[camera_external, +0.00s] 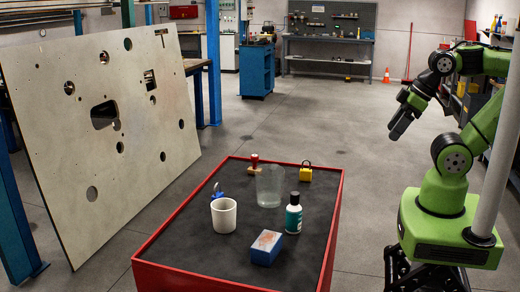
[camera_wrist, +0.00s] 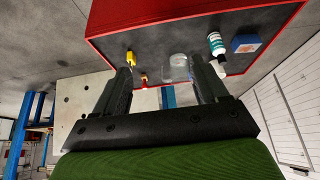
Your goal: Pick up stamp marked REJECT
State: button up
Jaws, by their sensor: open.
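A small stamp (camera_external: 254,166) with a reddish handle and a tan wooden base stands near the far edge of the table's black top, left of the clear glass. Any marking on it is too small to read. In the wrist view, a small yellow-orange thing (camera_wrist: 143,78) beyond the left finger may be this stamp; I cannot tell. My gripper (camera_external: 398,125) is raised in the air to the right of the table, well apart from everything on it. In the wrist view my gripper (camera_wrist: 163,82) has its two fingers wide apart with nothing held between them.
The red-rimmed table (camera_external: 157,246) also holds a yellow padlock (camera_external: 306,174), clear glass (camera_external: 269,188), white cup (camera_external: 224,217), green-white bottle (camera_external: 293,216), blue block (camera_external: 266,249) and small blue object (camera_external: 217,193). A large holed panel (camera_external: 60,130) leans at left.

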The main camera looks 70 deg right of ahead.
jog(key=shift+c, duration=0.5)
jog(key=shift+c, duration=0.9)
